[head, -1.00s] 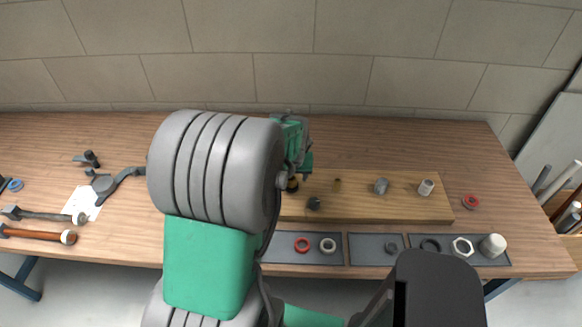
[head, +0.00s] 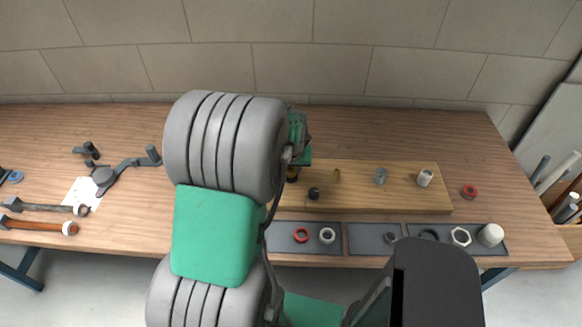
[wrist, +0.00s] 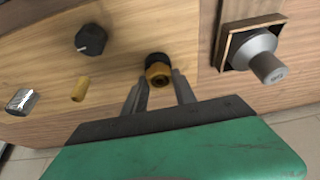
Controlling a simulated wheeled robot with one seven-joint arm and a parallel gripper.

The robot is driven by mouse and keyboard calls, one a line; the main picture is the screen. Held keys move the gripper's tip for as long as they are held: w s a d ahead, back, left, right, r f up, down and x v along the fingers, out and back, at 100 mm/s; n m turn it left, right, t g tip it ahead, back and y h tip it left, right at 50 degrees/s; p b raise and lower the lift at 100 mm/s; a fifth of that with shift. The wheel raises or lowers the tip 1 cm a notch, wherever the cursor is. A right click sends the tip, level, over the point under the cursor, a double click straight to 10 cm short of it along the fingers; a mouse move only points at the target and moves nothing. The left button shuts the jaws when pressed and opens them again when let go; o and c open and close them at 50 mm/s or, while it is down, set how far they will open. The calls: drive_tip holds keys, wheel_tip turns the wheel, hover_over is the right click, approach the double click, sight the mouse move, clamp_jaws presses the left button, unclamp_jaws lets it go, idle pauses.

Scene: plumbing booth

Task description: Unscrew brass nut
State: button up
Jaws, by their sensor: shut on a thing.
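The brass nut (wrist: 157,74) sits on a dark fitting that stands up from the wooden board, between my fingertips in the wrist view. My gripper (wrist: 159,90) is shut on it, one finger on each side. In the head view, my gripper's green body (head: 299,140) is partly behind my arm. Only a little of the brass nut (head: 292,179) shows below it, at the board's left part. Whether the nut has turned on its thread cannot be seen.
The wooden board (head: 400,202) also carries a black knob (head: 314,193), a brass stub (head: 337,175), a grey fitting (head: 380,176) and a silver fitting (head: 425,178). Grey trays (head: 368,245) with rings lie in front. A red ring (head: 469,191) lies to the right.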

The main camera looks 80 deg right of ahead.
clamp_jaws()
drive_tip(key=n, duration=0.2)
drive_tip(key=n+t+b, duration=0.1)
drive_tip(key=n, duration=0.1)
drive_tip(key=shift+s+d+t+y, duration=0.15)
drive_tip(key=shift+s+t+y, duration=0.05)
drive_tip(key=shift+t+y, duration=0.1)
drive_tip(key=shift+n, duration=0.7)
drive_tip(key=shift+n+t+y+b, duration=0.45)
drive_tip(key=shift+n+t+y, duration=0.05)
drive_tip(key=shift+n, duration=0.7)
drive_tip(key=n+y, duration=0.1)
drive_tip(key=n, duration=0.2)
drive_tip(key=shift+r+t+b, duration=0.1)
drive_tip(key=shift+t+b, duration=0.2)
drive_tip(key=shift+b, duration=0.05)
drive_tip(key=n+y, duration=0.1)
drive_tip(key=n, duration=0.1)
drive_tip(key=shift+d+n+b, duration=0.15)
drive_tip(key=shift+n+b, duration=0.25)
drive_tip(key=n+y, duration=0.1)
drive_tip(key=n, duration=0.1)
drive_tip(key=shift+n, duration=0.4)
drive_tip(key=o, duration=1)
unclamp_jaws()
drive_tip(key=shift+r, duration=0.1)
drive_tip(key=shift+o, duration=0.5)
